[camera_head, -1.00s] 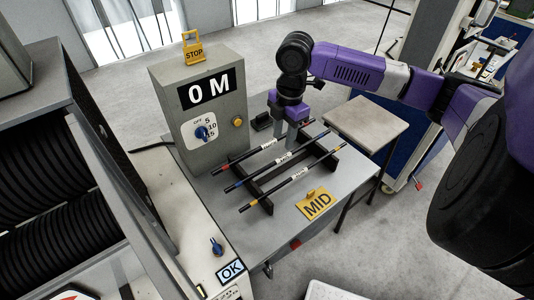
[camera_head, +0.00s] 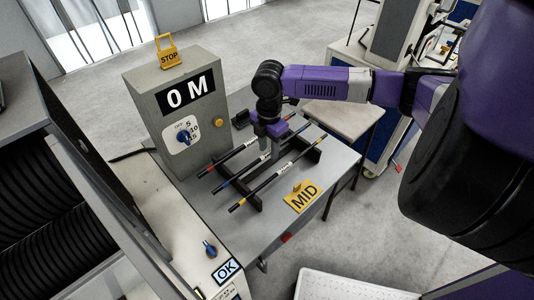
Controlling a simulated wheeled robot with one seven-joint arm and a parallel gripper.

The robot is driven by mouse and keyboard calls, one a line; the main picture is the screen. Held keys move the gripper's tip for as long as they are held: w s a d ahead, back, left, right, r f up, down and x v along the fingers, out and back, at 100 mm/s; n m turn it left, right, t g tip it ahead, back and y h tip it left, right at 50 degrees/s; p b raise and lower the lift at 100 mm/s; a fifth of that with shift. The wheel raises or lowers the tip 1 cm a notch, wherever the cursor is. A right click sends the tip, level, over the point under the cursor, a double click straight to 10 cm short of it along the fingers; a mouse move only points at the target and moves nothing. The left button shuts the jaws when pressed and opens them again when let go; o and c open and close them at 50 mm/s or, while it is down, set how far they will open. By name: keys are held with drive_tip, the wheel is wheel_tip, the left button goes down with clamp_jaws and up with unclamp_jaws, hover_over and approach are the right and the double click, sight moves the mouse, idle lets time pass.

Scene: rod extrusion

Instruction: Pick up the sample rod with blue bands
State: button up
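The sample rod with blue bands (camera_head: 236,177) is the middle of three dark rods with white labels. It lies across a black rack (camera_head: 252,198) on the grey bench. My gripper (camera_head: 269,153) points down at the rods, with its fingers at the middle of the blue-banded rod, between the other two rods. The fingers partly hide this rod's label. I cannot tell whether they are closed on it or only around it. The rod still appears to lie on the rack.
The red-banded rod (camera_head: 222,162) lies behind and the yellow-banded rod (camera_head: 262,186) in front, both close to the fingers. A yellow MID sign (camera_head: 302,196) stands at the bench's front right. A grey control box (camera_head: 178,112) with a STOP tag rises at the left.

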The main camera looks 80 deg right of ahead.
sight(269, 152)
drive_tip(key=shift+c, duration=0.5)
clamp_jaws()
drive_tip(key=shift+r, duration=0.1)
wheel_tip(269, 152, up, 20)
drive_tip(key=b, duration=0.1)
drive_tip(key=shift+b, duration=0.3)
